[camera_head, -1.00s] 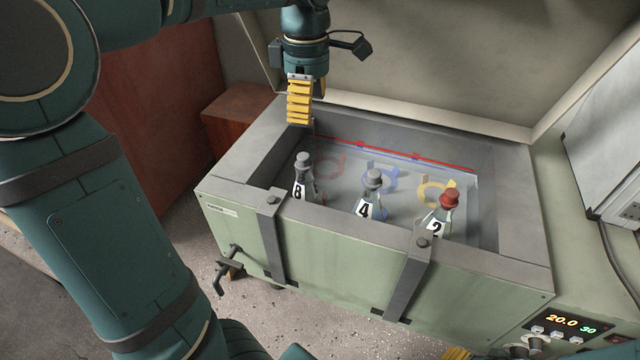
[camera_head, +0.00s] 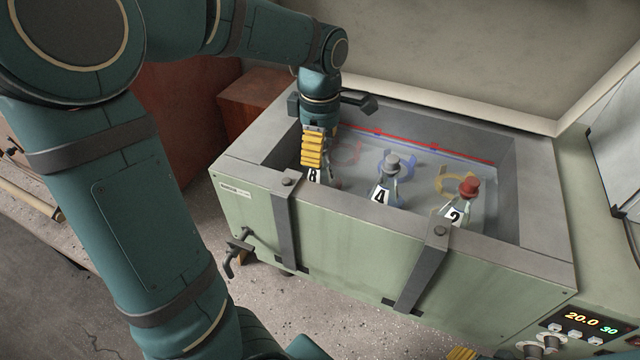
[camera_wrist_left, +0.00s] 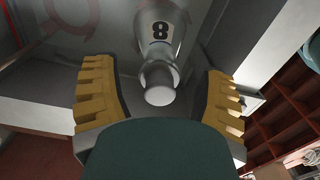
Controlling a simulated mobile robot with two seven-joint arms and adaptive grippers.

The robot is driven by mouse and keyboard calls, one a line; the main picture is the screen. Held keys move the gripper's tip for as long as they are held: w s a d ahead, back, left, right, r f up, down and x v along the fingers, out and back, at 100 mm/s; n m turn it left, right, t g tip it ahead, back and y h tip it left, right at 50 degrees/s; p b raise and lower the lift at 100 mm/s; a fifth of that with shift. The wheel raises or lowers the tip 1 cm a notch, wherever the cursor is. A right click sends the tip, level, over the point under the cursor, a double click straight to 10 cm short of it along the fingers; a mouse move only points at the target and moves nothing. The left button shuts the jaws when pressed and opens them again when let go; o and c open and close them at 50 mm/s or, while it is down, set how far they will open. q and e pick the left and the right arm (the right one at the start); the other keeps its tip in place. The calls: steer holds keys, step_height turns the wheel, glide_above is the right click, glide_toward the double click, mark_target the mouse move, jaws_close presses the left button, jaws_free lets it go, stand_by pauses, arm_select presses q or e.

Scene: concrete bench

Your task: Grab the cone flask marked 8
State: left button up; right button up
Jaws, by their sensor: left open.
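The cone flask marked 8 (camera_head: 314,175) stands in the bath at its left front. In the head view my left gripper (camera_head: 313,150) hangs over it and hides its stopper and most of its body. In the left wrist view the flask marked 8 (camera_wrist_left: 162,32) shows its label and pale grey stopper. The open yellow fingers of my left gripper (camera_wrist_left: 158,85) are on either side of the stopper, with gaps on both sides. A sliver of yellow fingers, seemingly my right gripper (camera_head: 461,353), shows at the bottom edge of the head view.
The flask marked 4 (camera_head: 387,180), grey-stoppered, and the flask marked 2 (camera_head: 461,201), red-stoppered, stand to the right in the bath. The bath's grey rim (camera_head: 510,247) and two clamp straps (camera_head: 287,225) are close by. The raised lid (camera_head: 450,60) stands behind.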

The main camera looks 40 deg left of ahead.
arm_select(q)
steer(key=shift+f, duration=0.5)
jaws_close()
